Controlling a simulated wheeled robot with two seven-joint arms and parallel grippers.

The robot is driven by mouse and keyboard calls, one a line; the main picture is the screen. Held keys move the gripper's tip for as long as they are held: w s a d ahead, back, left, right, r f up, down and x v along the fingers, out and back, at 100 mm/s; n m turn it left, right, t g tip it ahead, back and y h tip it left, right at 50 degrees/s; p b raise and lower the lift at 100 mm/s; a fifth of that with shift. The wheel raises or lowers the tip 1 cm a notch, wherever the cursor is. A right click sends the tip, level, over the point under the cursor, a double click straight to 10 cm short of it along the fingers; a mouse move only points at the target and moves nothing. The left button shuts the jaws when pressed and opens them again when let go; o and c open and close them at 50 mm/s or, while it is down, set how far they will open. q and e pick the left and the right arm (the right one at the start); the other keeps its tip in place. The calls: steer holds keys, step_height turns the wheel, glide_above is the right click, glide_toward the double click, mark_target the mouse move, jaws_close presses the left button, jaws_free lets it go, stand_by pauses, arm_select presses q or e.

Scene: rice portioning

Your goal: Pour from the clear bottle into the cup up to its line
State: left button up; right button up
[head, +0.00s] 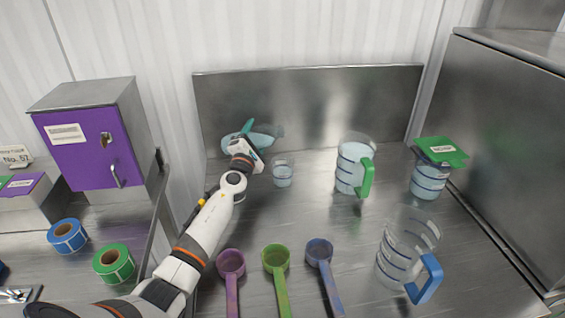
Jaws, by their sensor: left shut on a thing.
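My left gripper (248,148) is shut on the teal handle of a clear vessel (265,131), which looks like the clear bottle. The vessel is tipped nearly on its side, its right end above and slightly behind the small clear cup (283,174). My gripper and wrist hide part of it. The cup stands upright on the steel worktop and has bluish content or tint low down. I cannot make out its line or a stream between vessel and cup. My right gripper is out of view.
A green-handled jug (352,165), a green-lidded jar (428,182) and a blue-handled jug (402,250) stand to the right. Purple (231,264), green (275,258) and blue scoops (320,252) lie in front. A steel backsplash (320,100) rises behind. The worktop's middle is clear.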

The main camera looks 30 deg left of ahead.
arm_select(q)
steer(key=shift+a+f+m+b, duration=0.1)
steer(key=shift+f+m+b, duration=0.5)
steer(key=shift+m+b, duration=0.35)
stand_by(1.1)
steer(key=shift+a+r+m+h+p, duration=0.2)
steer(key=shift+r+m+h+p, duration=0.3)
steer(key=shift+r+m, duration=0.45)
stand_by(1.8)
